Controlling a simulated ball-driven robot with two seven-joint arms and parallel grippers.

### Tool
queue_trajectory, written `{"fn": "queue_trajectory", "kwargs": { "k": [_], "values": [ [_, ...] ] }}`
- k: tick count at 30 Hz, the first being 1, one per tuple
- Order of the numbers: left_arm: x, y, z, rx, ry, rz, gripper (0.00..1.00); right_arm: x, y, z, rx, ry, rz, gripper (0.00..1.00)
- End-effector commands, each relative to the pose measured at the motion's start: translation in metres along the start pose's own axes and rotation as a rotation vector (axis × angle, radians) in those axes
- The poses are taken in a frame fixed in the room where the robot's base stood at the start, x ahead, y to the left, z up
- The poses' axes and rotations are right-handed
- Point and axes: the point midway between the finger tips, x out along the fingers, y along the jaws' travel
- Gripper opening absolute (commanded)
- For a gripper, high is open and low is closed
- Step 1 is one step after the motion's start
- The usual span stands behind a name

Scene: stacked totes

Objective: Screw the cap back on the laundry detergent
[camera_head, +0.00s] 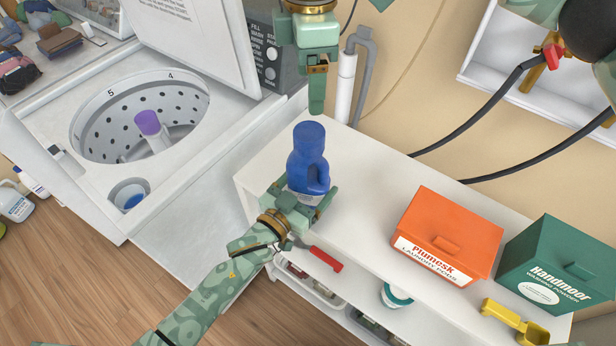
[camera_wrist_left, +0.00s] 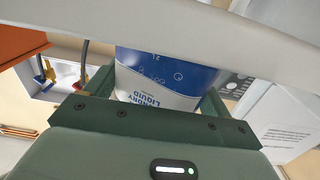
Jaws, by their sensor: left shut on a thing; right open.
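The laundry detergent is a blue bottle (camera_head: 307,165) with a handle on its right side, upright at the left end of the white counter. A blue cylinder-shaped top shows at its upper end; I cannot tell whether the cap is screwed on. My left gripper (camera_head: 303,198) is shut around the bottle's lower part. In the left wrist view the bottle (camera_wrist_left: 165,75) sits between the fingers, its white label reading "Laundry liquid" upside down. My right gripper (camera_head: 316,88) is open, pointing down just above and behind the bottle's top, apart from it; one finger shows clearly.
The white counter (camera_head: 365,175) is clear right of the bottle, up to an orange pods box (camera_head: 452,235) and a green powder box (camera_head: 562,262). A yellow scoop (camera_head: 514,322) lies in front. The open washer (camera_head: 85,190) stands left. Pipes (camera_head: 346,85) rise behind.

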Motion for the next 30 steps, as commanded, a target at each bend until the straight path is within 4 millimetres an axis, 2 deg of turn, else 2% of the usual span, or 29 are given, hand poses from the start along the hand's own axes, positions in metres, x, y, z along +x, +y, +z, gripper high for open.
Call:
{"fn": "queue_trajectory", "kwargs": {
  "k": [1,2,3,10,14,17,24,30],
  "values": [
    [0.0,0.0,0.0,0.001,-0.001,0.0,0.91,0.0,0.0,0.0,0.0,0.0,0.0,0.76],
    [0.0,0.0,0.0,0.001,-0.001,0.0,0.99,0.0,0.0,0.0,0.0,0.0,0.0,0.76],
    [0.0,0.0,0.0,0.001,-0.001,0.0,1.0,0.0,0.0,0.0,0.0,0.0,0.0,0.76],
    [-0.002,0.0,0.0,0.001,-0.001,0.0,1.0,0.0,0.0,0.0,-0.001,0.0,0.0,0.76],
    [-0.014,0.0,0.0,0.001,-0.003,-0.001,1.0,-0.004,-0.001,0.0,-0.001,0.0,0.002,0.76],
    [-0.032,0.0,-0.001,0.0,-0.003,-0.001,1.0,-0.01,-0.001,0.0,-0.001,-0.001,0.004,0.76],
    [-0.091,0.0,-0.001,0.001,-0.004,-0.001,1.0,-0.021,-0.002,-0.001,0.0,-0.002,0.009,0.76],
    [-0.134,0.0,0.0,0.0,-0.004,-0.001,1.0,-0.025,-0.003,-0.001,0.0,-0.002,0.011,0.76]
  ]
}}
